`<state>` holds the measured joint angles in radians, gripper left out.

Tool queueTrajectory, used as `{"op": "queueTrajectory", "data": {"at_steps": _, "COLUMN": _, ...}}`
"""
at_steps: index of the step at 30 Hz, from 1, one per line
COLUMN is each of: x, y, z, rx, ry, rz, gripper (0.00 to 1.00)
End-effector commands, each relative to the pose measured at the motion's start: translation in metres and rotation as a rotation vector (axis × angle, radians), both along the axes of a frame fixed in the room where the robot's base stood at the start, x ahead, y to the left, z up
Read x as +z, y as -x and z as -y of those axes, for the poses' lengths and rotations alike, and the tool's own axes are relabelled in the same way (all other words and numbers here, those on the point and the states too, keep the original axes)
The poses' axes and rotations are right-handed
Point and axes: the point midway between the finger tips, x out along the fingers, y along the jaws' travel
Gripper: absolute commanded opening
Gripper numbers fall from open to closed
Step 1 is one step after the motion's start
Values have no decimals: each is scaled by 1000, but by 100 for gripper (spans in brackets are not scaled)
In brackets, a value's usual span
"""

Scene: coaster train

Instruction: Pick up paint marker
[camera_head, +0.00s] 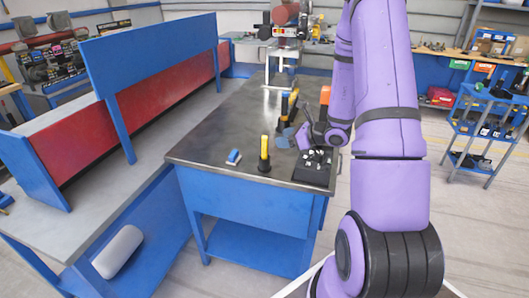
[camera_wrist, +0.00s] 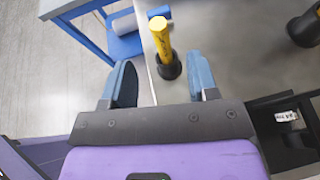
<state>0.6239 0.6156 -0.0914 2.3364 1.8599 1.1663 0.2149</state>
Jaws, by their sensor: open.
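The paint marker appears to be the upright yellow and black piece (camera_head: 264,153) near the front edge of the dark-topped workbench (camera_head: 215,140). In the wrist view its yellow body (camera_wrist: 161,38) rises from a round black base that appears between the tips of my two blue fingers. My gripper (camera_head: 294,138) is open and empty, with its fingers spread in the wrist view (camera_wrist: 162,80). In the head view my gripper is to the right of the marker and apart from it, over the bench. Nothing hides the marker's yellow part.
A black tray with small parts (camera_head: 313,168) is at the bench's right front. Taller black and yellow tools (camera_head: 288,105) stand farther back. The bench's left part is clear.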

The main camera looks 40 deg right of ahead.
Motion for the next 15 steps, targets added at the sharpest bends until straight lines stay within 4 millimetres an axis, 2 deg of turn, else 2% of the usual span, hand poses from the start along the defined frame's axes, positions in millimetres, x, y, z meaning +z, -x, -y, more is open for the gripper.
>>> {"op": "queueTrajectory", "data": {"at_steps": 9, "x": -17, "y": -35, "z": -20, "rx": 1, "ry": -1, "rz": -1, "gripper": 54}}
{"op": "queueTrajectory", "data": {"at_steps": 15, "x": -21, "y": -43, "z": -25, "rx": 1, "ry": 0, "rz": -1, "gripper": 54}}
